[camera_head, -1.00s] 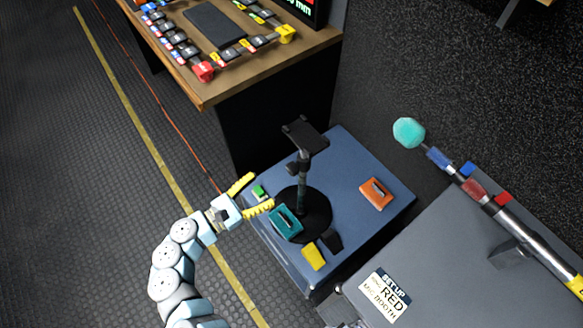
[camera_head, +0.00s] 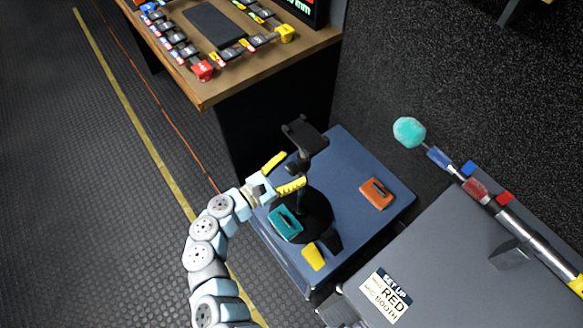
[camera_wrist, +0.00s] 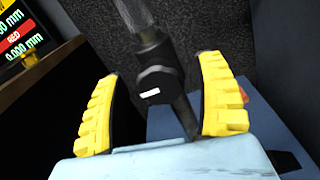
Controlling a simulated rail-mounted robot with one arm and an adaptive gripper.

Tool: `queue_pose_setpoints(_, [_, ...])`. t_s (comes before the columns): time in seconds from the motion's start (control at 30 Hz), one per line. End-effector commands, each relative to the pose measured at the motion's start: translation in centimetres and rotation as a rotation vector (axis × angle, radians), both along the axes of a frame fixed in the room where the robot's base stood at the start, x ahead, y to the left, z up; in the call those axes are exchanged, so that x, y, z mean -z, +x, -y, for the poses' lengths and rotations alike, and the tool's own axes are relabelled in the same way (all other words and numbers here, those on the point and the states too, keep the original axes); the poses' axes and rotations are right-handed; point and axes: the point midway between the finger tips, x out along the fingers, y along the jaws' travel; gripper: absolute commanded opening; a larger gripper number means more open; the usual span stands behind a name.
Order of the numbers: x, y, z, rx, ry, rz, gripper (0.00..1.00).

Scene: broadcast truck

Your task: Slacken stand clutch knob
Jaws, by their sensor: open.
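The black stand (camera_head: 302,135) stands upright on its round black base (camera_head: 318,212) on the blue case top. In the wrist view its dark clutch knob (camera_wrist: 158,84), with a white mark on its face, sits on the stand's post (camera_wrist: 138,14). My gripper (camera_head: 283,174) has its yellow fingers apart beside the post in the head view. In the wrist view my gripper (camera_wrist: 158,105) is open, with the knob between and beyond the two fingers. I cannot tell whether any finger touches it. In the head view the knob is hard to make out behind my fingers.
On the blue case (camera_head: 347,158) lie a teal block (camera_head: 285,223), an orange block (camera_head: 376,193) and a yellow block (camera_head: 313,256). A wooden desk (camera_head: 215,92) stands behind at the left. A grey case (camera_head: 440,250) with a microphone boom (camera_head: 520,233) is at the right.

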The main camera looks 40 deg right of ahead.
Motion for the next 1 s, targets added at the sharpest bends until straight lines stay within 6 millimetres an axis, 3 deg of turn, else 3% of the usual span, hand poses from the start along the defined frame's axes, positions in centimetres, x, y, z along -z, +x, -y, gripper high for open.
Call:
queue_pose_setpoints(0.07, [0.0,0.01,-0.02,0.0,0.0,0.0,0.71])
queue_pose_setpoints(0.3, [-0.01,0.01,-0.03,0.0,0.0,0.0,0.05])
queue_pose_setpoints(0.67, [0.08,0.03,-0.08,-0.001,0.005,-0.046,0.04])
queue_pose_setpoints(1.0, [0.07,-0.05,-0.03,0.001,0.033,-0.274,0.04])
